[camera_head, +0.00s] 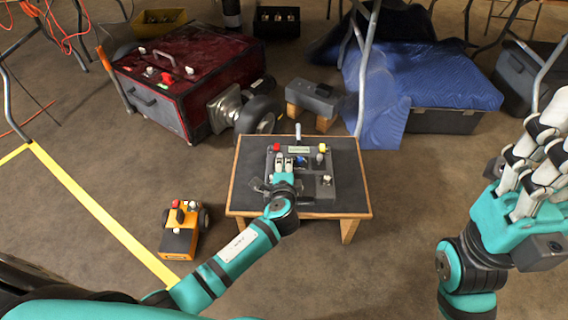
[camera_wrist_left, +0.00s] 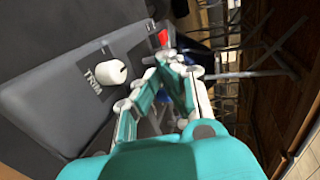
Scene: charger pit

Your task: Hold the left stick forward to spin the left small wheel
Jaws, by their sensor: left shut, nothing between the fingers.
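A grey control box (camera_head: 328,190) sits on a dark-topped, wood-edged stand (camera_head: 250,165). It has a red knob (camera_head: 277,148), a yellow-topped one (camera_head: 322,148) and an upright white stick (camera_head: 298,130) at its back. My left gripper (camera_head: 287,163) is over the box's left part, its fingers shut with nothing between them; they hide what is under them, so I cannot tell whether they touch a stick. The left wrist view shows a white knob (camera_wrist_left: 110,73) marked TRIM beside my fingers (camera_wrist_left: 165,85). My right gripper (camera_head: 535,160) is raised at the right, fingers extended and empty.
A small orange vehicle (camera_head: 178,243) with dark wheels stands on the floor left of the stand. A red case (camera_head: 185,65) with a large wheel (camera_head: 258,115) is behind it. Blue cloth (camera_head: 440,75) covers a box at the back right. Yellow tape (camera_head: 95,205) marks the left floor.

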